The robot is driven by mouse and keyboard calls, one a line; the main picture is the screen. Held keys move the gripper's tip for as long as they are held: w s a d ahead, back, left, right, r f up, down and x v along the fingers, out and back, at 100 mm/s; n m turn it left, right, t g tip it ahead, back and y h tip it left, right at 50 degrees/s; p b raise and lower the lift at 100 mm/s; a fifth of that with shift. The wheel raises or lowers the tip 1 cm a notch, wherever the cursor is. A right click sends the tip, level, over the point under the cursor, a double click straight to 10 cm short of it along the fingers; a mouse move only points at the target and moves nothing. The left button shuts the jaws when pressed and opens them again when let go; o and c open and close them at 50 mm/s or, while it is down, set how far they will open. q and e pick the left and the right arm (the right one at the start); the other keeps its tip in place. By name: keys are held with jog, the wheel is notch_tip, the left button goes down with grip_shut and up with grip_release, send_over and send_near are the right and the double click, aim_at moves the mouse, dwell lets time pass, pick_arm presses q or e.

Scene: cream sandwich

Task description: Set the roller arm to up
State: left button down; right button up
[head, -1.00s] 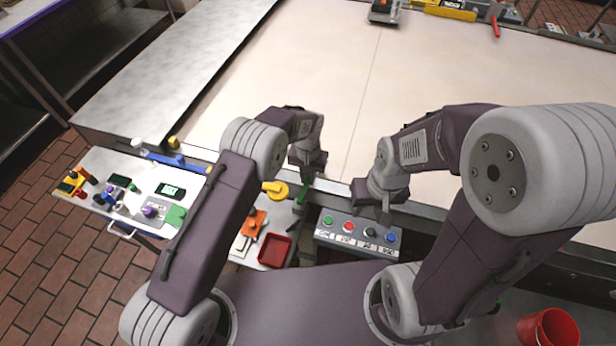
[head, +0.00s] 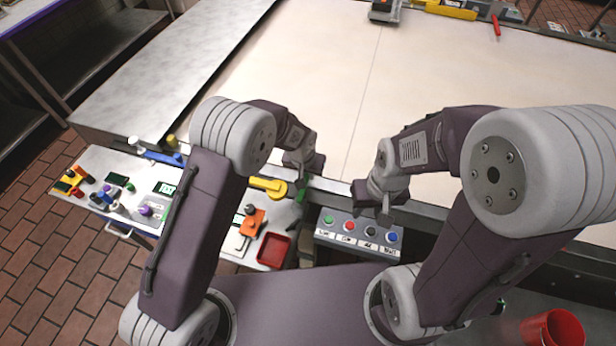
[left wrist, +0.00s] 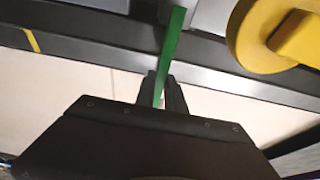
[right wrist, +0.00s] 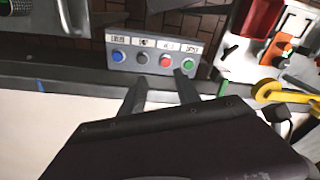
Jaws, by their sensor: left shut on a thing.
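A narrow green bar (left wrist: 172,45) lies between the fingers of my left gripper (left wrist: 163,88) in the left wrist view. It may be the handle of the roller arm; I cannot tell for sure. My left gripper is shut on it. In the head view the green bar (head: 304,186) shows just below my left gripper (head: 300,178), at the near edge of the pale belt. My right gripper (right wrist: 161,86) is open and empty, facing the button panel (right wrist: 205,63). It also shows in the head view (head: 372,212), right of the left one.
A yellow handle (head: 268,185) sits close left of my left gripper. The button panel has green, red, black and blue buttons. A red tray (head: 273,250) and an orange item (head: 252,222) lie at the lower left. The wide belt (head: 320,70) is clear beyond.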

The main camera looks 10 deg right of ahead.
pick_arm(q)
jog(key=t+b, duration=0.1)
jog(key=b, duration=0.1)
jog(key=h+b, duration=0.1)
jog(key=b, duration=0.2)
jog(key=shift+s+a+r+t+b, duration=0.2)
jog(key=shift+s+t+b, duration=0.1)
jog(key=shift+t+b, duration=0.1)
jog(key=shift+r+b, duration=0.2)
jog(key=shift+b, duration=0.15)
pick_arm(e)
notch_tip(320, 180, down, 8)
jog(key=shift+s+a+f, duration=0.1)
jog(key=shift+f, duration=0.1)
pick_arm(q)
jog(key=shift+s+r, duration=0.1)
jog(key=shift+r, duration=0.2)
pick_arm(e)
jog(key=shift+f, duration=0.15)
